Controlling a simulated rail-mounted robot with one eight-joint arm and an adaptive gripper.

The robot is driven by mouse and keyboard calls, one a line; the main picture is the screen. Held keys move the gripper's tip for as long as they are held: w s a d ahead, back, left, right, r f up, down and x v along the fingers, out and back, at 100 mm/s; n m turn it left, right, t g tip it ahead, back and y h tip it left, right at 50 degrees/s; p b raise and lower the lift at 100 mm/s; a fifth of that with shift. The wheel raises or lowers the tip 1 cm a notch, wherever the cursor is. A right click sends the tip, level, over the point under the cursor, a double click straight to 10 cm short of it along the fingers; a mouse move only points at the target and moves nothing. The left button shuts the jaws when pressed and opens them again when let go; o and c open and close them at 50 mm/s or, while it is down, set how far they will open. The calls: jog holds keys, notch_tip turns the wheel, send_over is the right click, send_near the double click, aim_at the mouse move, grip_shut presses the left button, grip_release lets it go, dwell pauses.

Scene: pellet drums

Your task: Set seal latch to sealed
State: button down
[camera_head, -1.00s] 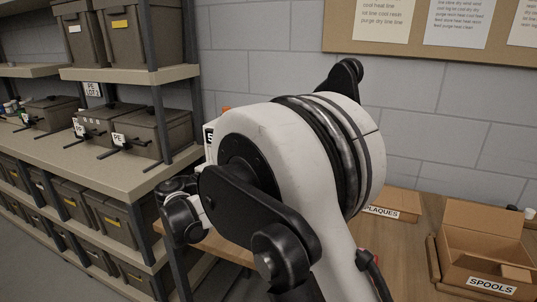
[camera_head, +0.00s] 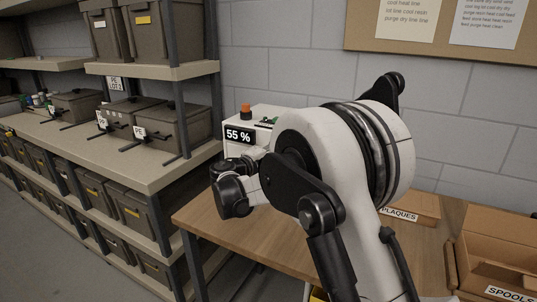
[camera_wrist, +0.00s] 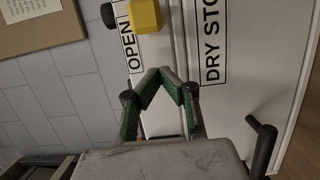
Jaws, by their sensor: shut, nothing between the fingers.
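In the wrist view, my gripper (camera_wrist: 158,76) is shut and empty, its green-lined fingers meeting in front of a white box face (camera_wrist: 240,100). A yellow block (camera_wrist: 147,15), which looks like the seal latch, sits beyond the fingertips, next to an "OPEN" label (camera_wrist: 128,45). A visible gap lies between the fingertips and the yellow block. A label starting "DRY STO" (camera_wrist: 211,50) is to the right, partly cut off. In the head view, a white box (camera_head: 262,130) with a "55 %" display (camera_head: 239,135) stands behind my arm, which hides much of it and my fingers.
A black bar handle (camera_wrist: 263,145) projects from the white box in the wrist view. Shelves with lidded bins (camera_head: 173,120) stand at the left. The wooden table (camera_head: 215,218) holds open cardboard boxes, including "SPOOLS" (camera_head: 490,265) at right. A notice board (camera_head: 365,35) hangs behind.

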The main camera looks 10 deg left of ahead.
jog(key=d, duration=0.1)
jog(key=s+d, duration=0.1)
jog(key=d, duration=0.1)
jog(key=shift+s+d, duration=0.2)
jog(key=shift+s, duration=0.15)
jog(key=shift+d, duration=0.1)
jog(key=shift+s+d+b, duration=0.3)
jog(key=shift+d, duration=0.5)
jog(key=shift+s+d+b, duration=0.35)
jog(key=shift+d, duration=0.5)
jog(key=shift+s+d+b, duration=0.3)
jog(key=shift+d, duration=0.5)
